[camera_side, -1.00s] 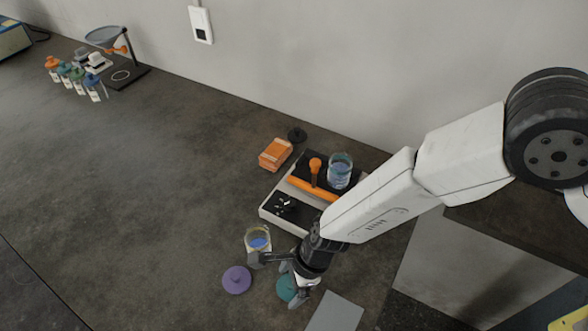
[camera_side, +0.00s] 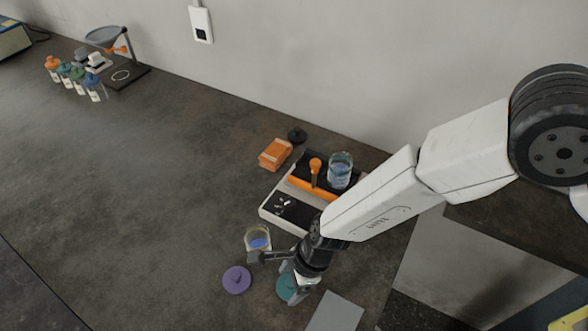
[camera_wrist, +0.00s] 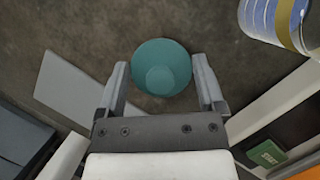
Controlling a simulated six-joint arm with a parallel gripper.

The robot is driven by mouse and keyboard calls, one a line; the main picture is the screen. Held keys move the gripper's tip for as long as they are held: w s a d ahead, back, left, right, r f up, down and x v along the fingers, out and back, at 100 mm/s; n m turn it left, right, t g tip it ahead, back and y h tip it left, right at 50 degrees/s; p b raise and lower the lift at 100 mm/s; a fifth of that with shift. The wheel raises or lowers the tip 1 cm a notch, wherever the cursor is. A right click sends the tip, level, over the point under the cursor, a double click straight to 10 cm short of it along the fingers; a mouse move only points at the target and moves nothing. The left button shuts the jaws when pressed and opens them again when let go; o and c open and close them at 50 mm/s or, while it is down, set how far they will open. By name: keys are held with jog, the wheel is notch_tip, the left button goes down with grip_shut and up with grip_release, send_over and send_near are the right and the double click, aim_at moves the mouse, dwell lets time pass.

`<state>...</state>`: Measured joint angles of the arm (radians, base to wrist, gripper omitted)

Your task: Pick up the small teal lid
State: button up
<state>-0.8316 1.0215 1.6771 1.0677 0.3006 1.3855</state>
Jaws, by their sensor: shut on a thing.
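The small teal lid (camera_side: 286,288) is a round disc with a raised knob, low in the side view, partly hidden by my gripper (camera_side: 294,284). In the wrist view the lid (camera_wrist: 161,60) lies between the two fingertips of my gripper (camera_wrist: 160,68), one on each side. My gripper is shut on the lid. The lid appears at or very near the bench top; I cannot tell any gap below it.
A purple lid (camera_side: 237,280) lies left of the teal one. A glass beaker with blue contents (camera_side: 258,243) stands just behind. The shaker base (camera_side: 270,213) with an orange bar and another beaker (camera_side: 340,170) is further back. A grey plate (camera_side: 335,313) lies to the right.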

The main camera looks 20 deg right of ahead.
jog(key=shift+r, duration=0.6)
jog(key=s+d+r, duration=0.9)
jog(key=s+r, duration=0.1)
jog(key=r, duration=0.1)
jog(key=shift+d+r, duration=0.15)
jog(key=shift+d, duration=0.2)
jog(key=shift+w, duration=0.1)
jog(key=w+a+r, duration=0.2)
jog(key=w+r, duration=0.1)
jog(key=w, duration=1.3)
jog(key=w+d+r, duration=0.2)
jog(key=w+d, duration=0.7)
jog(key=w, duration=0.5)
jog(key=shift+w+d, duration=0.15)
jog(key=shift+w, duration=0.1)
